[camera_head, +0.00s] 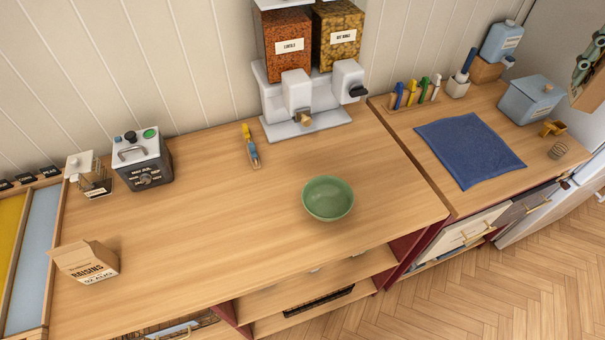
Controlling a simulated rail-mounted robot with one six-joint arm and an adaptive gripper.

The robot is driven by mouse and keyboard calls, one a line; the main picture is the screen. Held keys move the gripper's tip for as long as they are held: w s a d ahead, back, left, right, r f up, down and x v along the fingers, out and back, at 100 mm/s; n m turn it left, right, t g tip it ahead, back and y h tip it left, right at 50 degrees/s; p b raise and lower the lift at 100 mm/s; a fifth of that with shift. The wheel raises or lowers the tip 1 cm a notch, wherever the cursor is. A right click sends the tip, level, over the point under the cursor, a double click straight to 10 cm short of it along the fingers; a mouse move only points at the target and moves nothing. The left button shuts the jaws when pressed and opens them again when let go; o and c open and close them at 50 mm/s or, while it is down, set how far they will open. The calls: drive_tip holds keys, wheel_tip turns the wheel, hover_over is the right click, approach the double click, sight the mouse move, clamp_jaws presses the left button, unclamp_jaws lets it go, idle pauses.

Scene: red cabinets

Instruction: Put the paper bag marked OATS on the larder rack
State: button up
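A brown paper bag (86,262) stands on the wooden counter at the lower left, and the large word on its front reads RAISINS. I see no bag that clearly reads OATS. Nothing in view is clearly a larder rack. Open shelves (318,291) show below the counter's front edge, with a dark slatted item on them. My gripper is not in view.
A green bowl (328,199) stands at the counter's right. A dispenser (307,95) with two filled hoppers and a grey box with a handle (143,160) stand at the back. A blue cloth (470,150) lies on the right counter.

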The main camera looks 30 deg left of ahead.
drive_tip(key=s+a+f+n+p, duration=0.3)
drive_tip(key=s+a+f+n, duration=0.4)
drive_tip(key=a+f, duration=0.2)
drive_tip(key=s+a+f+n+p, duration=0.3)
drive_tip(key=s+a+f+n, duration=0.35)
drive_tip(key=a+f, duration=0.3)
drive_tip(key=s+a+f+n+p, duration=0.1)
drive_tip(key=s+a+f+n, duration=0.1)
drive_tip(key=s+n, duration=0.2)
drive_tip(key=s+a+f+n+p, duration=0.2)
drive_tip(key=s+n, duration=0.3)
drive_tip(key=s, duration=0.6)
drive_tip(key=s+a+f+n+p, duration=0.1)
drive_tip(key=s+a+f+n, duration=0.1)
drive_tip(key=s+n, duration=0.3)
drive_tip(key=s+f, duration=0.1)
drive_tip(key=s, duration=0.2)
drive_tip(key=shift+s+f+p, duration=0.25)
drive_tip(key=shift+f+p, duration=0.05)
drive_tip(key=shift+p, duration=0.1)
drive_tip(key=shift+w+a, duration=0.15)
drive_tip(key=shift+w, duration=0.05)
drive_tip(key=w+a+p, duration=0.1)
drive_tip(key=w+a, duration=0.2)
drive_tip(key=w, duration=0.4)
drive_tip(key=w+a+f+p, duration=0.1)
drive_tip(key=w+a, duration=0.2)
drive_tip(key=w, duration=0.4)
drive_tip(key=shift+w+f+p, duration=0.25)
drive_tip(key=shift+p, duration=0.05)
